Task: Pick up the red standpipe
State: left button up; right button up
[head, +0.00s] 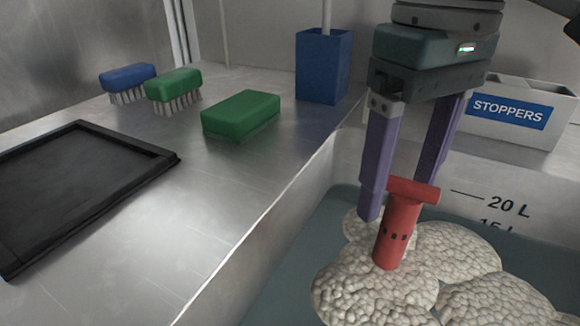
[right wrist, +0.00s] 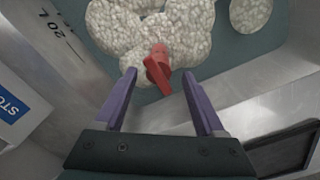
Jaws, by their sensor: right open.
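In the right wrist view the standpipe (right wrist: 158,72) lies between and just beyond the fingertips of the gripper (right wrist: 163,73), with no clear contact. The standpipe's foot is hidden by the mounds. My left gripper is not in view.
The sink (head: 275,290) holds water and pebbly mounds (head: 375,292). A white STOPPERS box (head: 550,138) stands behind it. On the left counter are a black tray (head: 165,158), a green block (head: 240,115), blue (head: 128,76) and green (head: 173,83) brushes, and a blue holder (head: 323,68).

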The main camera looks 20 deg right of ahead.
aim_at(391, 242)
jog(key=shift+s+f, duration=0.2)
jog(key=shift+f, duration=0.45)
jog(key=shift+s+f, duration=0.2)
jog(key=shift+f, duration=0.4)
notch_tip(391, 242, down, 5)
jog(key=shift+d+f+b, duration=0.1)
jog(key=shift+f+b, duration=0.05)
jog(key=shift+b, duration=0.4)
jog(key=shift+w, duration=0.1)
grip_shut()
